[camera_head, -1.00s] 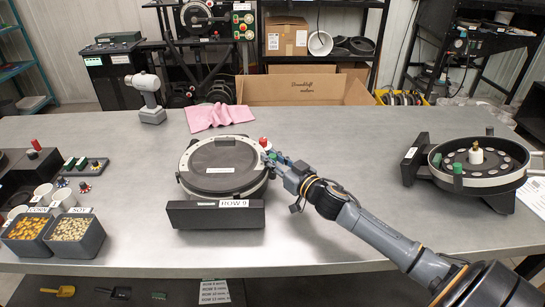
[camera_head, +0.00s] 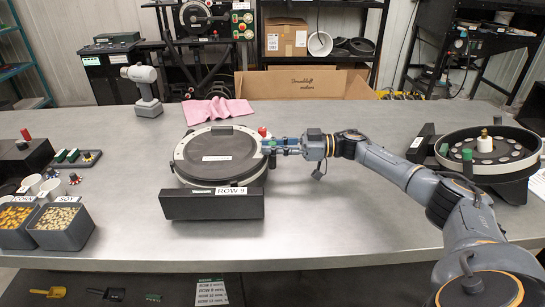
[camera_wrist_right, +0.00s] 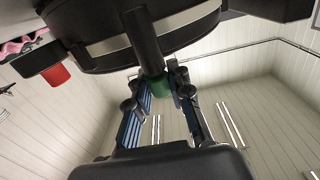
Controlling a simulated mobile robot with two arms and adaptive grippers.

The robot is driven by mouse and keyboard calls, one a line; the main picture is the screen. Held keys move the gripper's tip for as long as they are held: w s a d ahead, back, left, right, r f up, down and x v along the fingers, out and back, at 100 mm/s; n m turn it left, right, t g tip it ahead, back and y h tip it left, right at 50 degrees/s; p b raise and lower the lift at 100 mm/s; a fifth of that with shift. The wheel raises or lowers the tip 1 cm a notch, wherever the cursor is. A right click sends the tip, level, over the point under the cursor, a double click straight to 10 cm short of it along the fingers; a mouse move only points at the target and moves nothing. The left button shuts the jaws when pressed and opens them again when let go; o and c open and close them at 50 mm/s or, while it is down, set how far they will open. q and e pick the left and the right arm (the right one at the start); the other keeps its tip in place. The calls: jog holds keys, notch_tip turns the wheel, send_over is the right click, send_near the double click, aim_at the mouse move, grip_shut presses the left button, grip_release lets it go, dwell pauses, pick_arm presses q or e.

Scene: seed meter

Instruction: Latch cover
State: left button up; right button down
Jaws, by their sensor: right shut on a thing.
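The ROW 9 seed meter (camera_head: 212,205) stands on the table, with its round dark cover (camera_head: 215,142) lying on top. My right gripper (camera_head: 272,146) is at the right side of its rim, just in front of the red knob (camera_head: 262,131). In the right wrist view my right gripper (camera_wrist_right: 163,84) is shut on a green knob (camera_wrist_right: 158,86) at the end of a dark post on the meter's side. The red knob also shows in that view (camera_wrist_right: 56,75). The latch's exact engagement is hidden. My left gripper is out of view.
A second, open seed meter (camera_head: 486,160) with green knobs stands at the right. Bins of corn (camera_head: 14,228) and soy (camera_head: 62,228) are at the left. The table front centre is clear.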

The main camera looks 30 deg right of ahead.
jog(key=shift+w+f+n+g+y+b, duration=0.1)
jog(key=shift+f+n+g+y+b, duration=0.1)
jog(key=shift+n+g+y+b, duration=0.7)
jog(key=shift+a+r+g+b, duration=0.1)
jog(key=shift+g+b, duration=0.35)
jog(key=shift+g, duration=0.15)
jog(key=c, duration=1.2)
grip_release()
